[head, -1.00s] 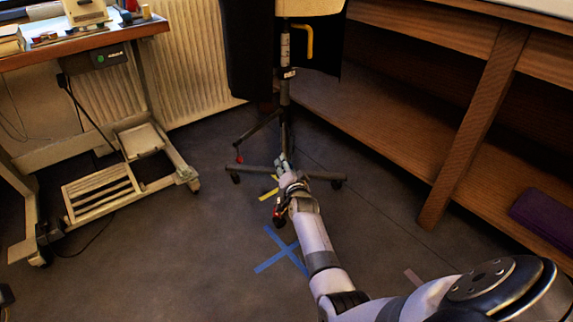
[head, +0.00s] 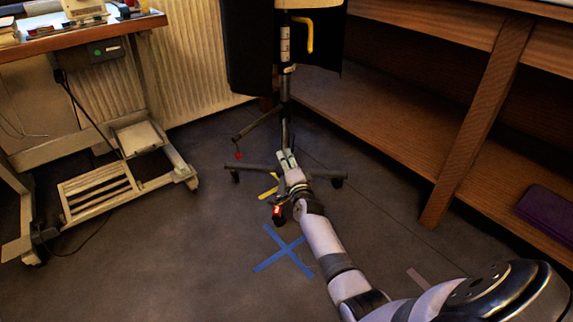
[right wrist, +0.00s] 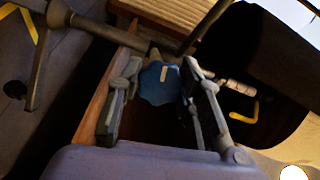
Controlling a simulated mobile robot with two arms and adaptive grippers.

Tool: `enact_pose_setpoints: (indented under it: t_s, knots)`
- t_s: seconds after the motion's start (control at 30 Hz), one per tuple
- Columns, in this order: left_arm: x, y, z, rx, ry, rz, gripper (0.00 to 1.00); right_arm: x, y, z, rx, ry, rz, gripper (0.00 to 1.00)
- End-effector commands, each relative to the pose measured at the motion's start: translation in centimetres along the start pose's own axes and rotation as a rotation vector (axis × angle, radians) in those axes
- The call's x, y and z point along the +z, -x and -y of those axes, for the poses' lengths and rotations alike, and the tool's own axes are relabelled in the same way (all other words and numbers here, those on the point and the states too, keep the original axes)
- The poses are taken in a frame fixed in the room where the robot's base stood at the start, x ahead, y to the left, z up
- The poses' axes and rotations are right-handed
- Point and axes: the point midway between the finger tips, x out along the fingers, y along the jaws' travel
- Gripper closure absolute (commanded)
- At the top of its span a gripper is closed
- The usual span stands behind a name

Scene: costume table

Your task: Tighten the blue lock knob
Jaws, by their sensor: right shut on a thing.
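The blue lock knob (right wrist: 157,86) shows in the right wrist view, with a lobed rim and a pale mark on its face. My right gripper (right wrist: 163,76) has one finger on each side of it and is shut on it. In the head view my right gripper (head: 287,159) is at the foot of the dark stand's post (head: 285,115), low over the floor. The knob cannot be made out there, behind the gripper. My left gripper is not in view.
The stand's legs (head: 325,174) spread on castors around the gripper. A yellow handle (head: 309,36) sits higher on the stand. A wooden shelf unit (head: 468,120) is to the right, a wheeled table frame (head: 110,180) to the left. Blue tape (head: 284,250) marks open floor.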

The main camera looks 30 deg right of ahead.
Motion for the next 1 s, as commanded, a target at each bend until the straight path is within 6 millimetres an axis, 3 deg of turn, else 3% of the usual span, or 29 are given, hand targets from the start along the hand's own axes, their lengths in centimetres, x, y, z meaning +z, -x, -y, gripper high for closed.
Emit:
enact_pose_setpoints:
  t_s: [0.37, 0.4, 0.7, 1.0]
  knots:
    - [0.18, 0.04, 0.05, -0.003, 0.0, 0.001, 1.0, 0.09, 0.01, -0.04, 0.0, -0.005, 0.002, 0.95]
    - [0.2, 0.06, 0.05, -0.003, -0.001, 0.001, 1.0, 0.09, 0.01, -0.03, 0.0, -0.004, 0.002, 0.66]
    - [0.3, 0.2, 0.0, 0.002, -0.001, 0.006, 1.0, 0.05, 0.0, 0.0, -0.001, -0.004, 0.001, 0.46]
    - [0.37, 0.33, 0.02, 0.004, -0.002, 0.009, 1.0, 0.04, 0.07, 0.01, -0.001, -0.004, 0.0, 0.46]
